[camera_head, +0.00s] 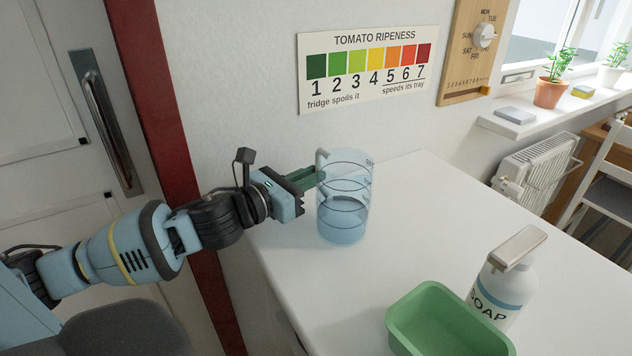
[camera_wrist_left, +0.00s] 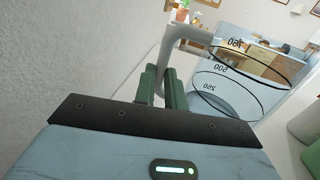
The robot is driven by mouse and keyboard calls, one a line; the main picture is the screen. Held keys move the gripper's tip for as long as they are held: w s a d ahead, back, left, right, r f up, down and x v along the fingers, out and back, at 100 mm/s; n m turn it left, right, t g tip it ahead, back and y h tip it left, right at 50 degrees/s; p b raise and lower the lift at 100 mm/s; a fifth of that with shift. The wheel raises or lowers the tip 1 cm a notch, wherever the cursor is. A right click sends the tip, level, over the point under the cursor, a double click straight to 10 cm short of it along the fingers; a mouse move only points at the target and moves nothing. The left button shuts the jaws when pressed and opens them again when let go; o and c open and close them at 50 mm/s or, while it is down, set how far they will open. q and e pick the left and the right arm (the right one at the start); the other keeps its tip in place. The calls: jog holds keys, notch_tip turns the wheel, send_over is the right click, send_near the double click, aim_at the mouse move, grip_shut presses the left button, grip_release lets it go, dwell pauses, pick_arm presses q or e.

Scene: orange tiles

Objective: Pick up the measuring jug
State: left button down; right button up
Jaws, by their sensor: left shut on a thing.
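The measuring jug (camera_head: 343,208) is clear, bluish, with dark ring marks. It stands upright at the far left end of the white counter. My left gripper (camera_head: 312,177) reaches in from the left at the jug's upper side. In the left wrist view, the green fingers of my left gripper (camera_wrist_left: 163,84) are closed around the jug's pale handle (camera_wrist_left: 178,50). The jug's body (camera_wrist_left: 240,75) with its printed numbers is just right of the fingers. I cannot tell whether the jug's base touches the counter. My right gripper is not in view.
A green tub (camera_head: 440,325) and a white soap bottle (camera_head: 503,285) stand at the counter's front right. The white counter (camera_head: 420,220) is clear between them and the jug. A wall with a tomato ripeness chart (camera_head: 367,68) rises behind.

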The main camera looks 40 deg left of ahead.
pick_arm(q)
jog(key=s+r+p, duration=0.2)
jog(key=s+p, duration=0.1)
jog(key=s, duration=0.5)
jog(key=s+r+p, duration=0.2)
jog(key=s+p, duration=0.1)
jog(key=s, duration=0.5)
jog(key=shift+d+r+p, duration=0.3)
jog(key=shift+d+r, duration=0.1)
jog(key=shift+d, duration=0.05)
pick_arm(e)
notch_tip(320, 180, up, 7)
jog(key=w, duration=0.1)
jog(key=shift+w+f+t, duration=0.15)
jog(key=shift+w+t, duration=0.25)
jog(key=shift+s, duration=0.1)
